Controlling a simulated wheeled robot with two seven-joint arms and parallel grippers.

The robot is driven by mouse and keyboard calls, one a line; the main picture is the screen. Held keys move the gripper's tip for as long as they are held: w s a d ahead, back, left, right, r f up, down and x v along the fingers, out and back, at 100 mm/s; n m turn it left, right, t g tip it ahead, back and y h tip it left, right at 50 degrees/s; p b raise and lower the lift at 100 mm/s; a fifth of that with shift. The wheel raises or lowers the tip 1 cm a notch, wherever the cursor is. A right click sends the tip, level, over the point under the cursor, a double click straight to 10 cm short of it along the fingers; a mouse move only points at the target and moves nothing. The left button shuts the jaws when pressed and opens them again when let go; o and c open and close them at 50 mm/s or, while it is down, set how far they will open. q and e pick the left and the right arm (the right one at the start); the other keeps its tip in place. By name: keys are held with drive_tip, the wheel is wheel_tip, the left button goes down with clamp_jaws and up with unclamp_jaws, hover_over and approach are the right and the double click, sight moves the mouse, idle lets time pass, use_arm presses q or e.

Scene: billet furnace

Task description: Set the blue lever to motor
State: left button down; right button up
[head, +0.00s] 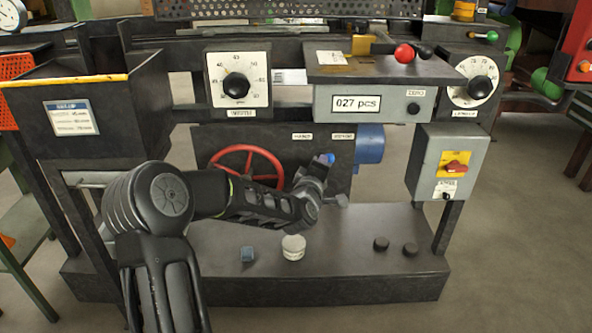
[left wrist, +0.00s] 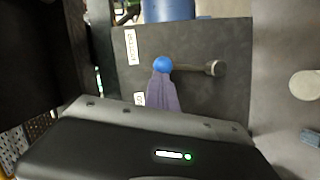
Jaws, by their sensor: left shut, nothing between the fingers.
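The blue lever's knob (head: 330,158) shows just beyond my left gripper (head: 322,172) in the head view. In the left wrist view the blue knob (left wrist: 162,65) sits on a dark rod running right to a round pivot (left wrist: 215,68). The lever stands roughly upright on the dark panel, between the hand label (head: 302,136) and the motor label (head: 342,136). The shut, empty fingers (left wrist: 162,90) are right beside the knob, on its hand-label side; whether they touch it I cannot tell. My right gripper is not in view.
A red handwheel (head: 246,168) is left of the lever, behind my left arm. A blue motor (head: 369,144) is at the panel's right. A white round piece (head: 293,247), a small blue block (head: 247,254) and two dark knobs lie on the base plate below.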

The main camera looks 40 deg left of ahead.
use_arm(q)
drive_tip(key=shift+w+d+m+g+p, duration=0.35)
drive_tip(key=shift+w+d+m, duration=0.45)
drive_tip(key=shift+d+m, duration=0.3)
drive_tip(key=shift+w+d+f, duration=0.2)
drive_tip(key=shift+w+d, duration=0.25)
drive_tip(key=shift+d, duration=0.05)
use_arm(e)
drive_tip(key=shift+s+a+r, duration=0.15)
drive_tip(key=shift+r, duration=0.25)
use_arm(q)
drive_tip(key=shift+d, duration=0.1)
